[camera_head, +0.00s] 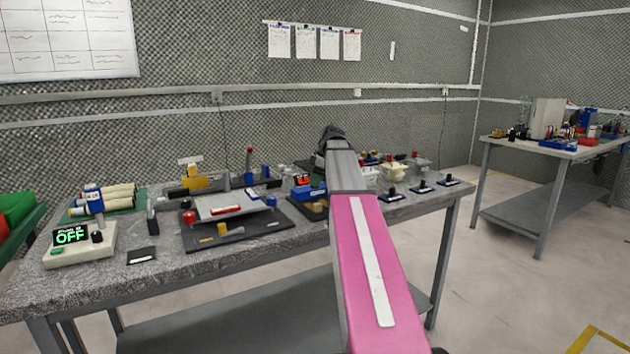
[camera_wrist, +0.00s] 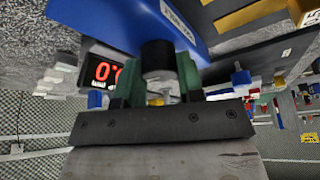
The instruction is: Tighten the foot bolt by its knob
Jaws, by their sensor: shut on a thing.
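In the wrist view, my gripper (camera_wrist: 157,82) has its two green-padded fingers on either side of a round black knob (camera_wrist: 157,56), and it is shut on it. A small dark display (camera_wrist: 103,72) with red digits, partly cut off by a finger, is to the left of the knob. In the head view, the blue unit (camera_head: 305,192) with a red display stands on the bench, just left of my arm. My gripper and the knob are hidden there behind my arm. The bolt itself does not show.
The grey bench (camera_head: 130,285) carries a white control box (camera_head: 78,245) reading OFF, a dark plate (camera_head: 240,238) with a raised tray, and yellow and blue fixtures. Small black-based items (camera_head: 422,187) stand to the right of my arm. A second table (camera_head: 560,150) stands far right, with open floor between.

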